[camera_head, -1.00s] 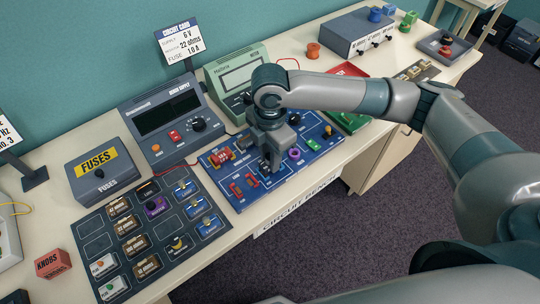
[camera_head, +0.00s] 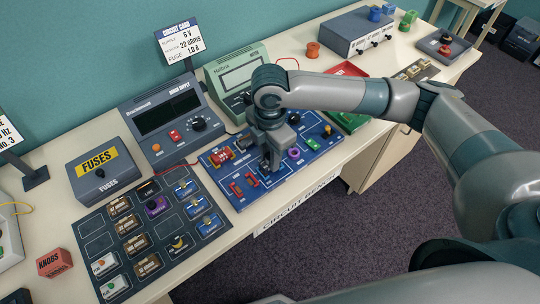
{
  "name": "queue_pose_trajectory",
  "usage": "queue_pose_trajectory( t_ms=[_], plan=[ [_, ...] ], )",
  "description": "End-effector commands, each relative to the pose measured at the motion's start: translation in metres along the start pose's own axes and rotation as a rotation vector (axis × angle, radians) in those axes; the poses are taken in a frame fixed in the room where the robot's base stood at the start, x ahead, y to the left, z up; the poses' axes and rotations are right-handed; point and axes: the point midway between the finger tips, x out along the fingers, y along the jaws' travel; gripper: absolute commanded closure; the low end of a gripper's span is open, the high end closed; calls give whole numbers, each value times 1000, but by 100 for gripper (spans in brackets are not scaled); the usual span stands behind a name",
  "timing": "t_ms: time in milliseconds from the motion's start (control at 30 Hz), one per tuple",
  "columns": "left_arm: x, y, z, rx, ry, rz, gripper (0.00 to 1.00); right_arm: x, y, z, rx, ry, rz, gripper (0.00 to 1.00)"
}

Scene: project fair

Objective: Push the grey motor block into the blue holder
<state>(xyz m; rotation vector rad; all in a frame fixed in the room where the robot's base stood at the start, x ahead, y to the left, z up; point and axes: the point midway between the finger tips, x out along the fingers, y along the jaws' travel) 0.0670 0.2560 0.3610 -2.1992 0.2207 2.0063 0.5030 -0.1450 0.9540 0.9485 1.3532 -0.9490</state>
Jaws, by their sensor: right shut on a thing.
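My right gripper (camera_head: 270,160) points down over the blue circuit board (camera_head: 311,162) in the middle of the table. Its jaws are shut on a small grey piece low between the fingers, which I take to be the grey motor block. The fingers cover most of it, so its shape and seating cannot be made out. The blue holder is not clearly distinguishable from the blue board around the fingertips. My left gripper is not in view.
Red parts (camera_head: 236,188) and a purple ring (camera_head: 294,153) sit on the board close to the gripper. A grey supply unit (camera_head: 160,115) and a green meter (camera_head: 236,72) stand behind. A dark parts tray (camera_head: 98,222) lies at the left.

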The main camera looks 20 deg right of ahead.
Motion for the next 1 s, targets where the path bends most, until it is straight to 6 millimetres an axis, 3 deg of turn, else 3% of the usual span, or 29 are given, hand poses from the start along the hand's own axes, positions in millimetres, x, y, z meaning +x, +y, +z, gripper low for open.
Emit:
queue_pose_trajectory(
  t_ms=[1000],
  plan=[
    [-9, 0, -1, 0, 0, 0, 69, 0, 0, 0, -1, 0, 0, 100]
  ],
)
